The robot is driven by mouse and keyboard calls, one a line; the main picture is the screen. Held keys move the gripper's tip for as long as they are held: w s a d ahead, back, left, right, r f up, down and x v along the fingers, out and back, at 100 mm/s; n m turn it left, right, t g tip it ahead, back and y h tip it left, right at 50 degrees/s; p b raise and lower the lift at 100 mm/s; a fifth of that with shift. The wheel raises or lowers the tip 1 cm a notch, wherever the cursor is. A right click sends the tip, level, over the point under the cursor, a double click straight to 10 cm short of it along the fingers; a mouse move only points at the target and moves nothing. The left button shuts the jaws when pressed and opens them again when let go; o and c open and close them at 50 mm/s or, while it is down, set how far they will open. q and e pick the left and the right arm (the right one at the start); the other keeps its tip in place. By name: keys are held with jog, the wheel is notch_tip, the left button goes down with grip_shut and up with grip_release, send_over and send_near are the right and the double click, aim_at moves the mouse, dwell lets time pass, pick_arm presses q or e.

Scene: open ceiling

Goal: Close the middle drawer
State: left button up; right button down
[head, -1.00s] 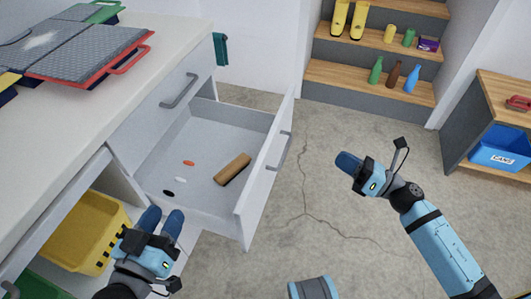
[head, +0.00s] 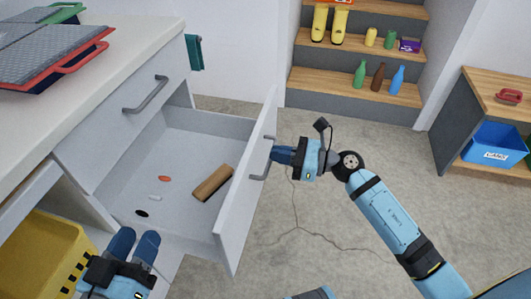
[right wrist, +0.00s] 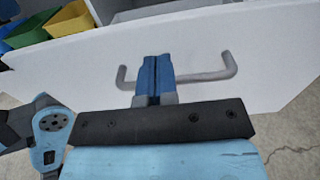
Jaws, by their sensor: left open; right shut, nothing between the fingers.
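The middle drawer (head: 178,170) is pulled out from the white cabinet. It holds a brown block (head: 212,183) and a few small items. Its front panel (head: 240,205) carries a grey handle (head: 262,172), which also shows in the right wrist view (right wrist: 205,76). My right gripper (head: 275,155) is shut with its blue fingertips at the outer face of the drawer front, by the handle. In the right wrist view its fingers (right wrist: 155,80) overlap the handle bar; I cannot tell whether they touch. My left gripper (head: 134,245) is open and empty, near the drawer's near side.
A closed drawer front with its handle (head: 147,95) is above the open drawer. A yellow bin (head: 45,255) stands in the lower compartment at left. Wooden steps (head: 350,88) with bottles and boots stand behind.

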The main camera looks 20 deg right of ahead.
aim_at(256, 149)
jog(key=shift+b+x, duration=0.3)
jog(key=shift+x, duration=1.45)
pick_arm(q)
jog(key=shift+d+f, duration=0.1)
jog(key=shift+f, duration=0.6)
pick_arm(e)
jog(key=shift+w, duration=0.1)
jog(key=shift+w+a, duration=0.3)
jog(key=shift+a, duration=0.2)
pick_arm(q)
jog(key=shift+s+d+f+g+b, duration=0.1)
jog(key=shift+s+f+g+b, duration=0.05)
jog(key=shift+f+g+b, duration=0.2)
pick_arm(e)
jog(key=x, duration=2.7)
jog(key=shift+w+a, duration=0.3)
pick_arm(q)
jog(key=shift+r, duration=0.1)
pick_arm(e)
jog(key=shift+r, duration=0.25)
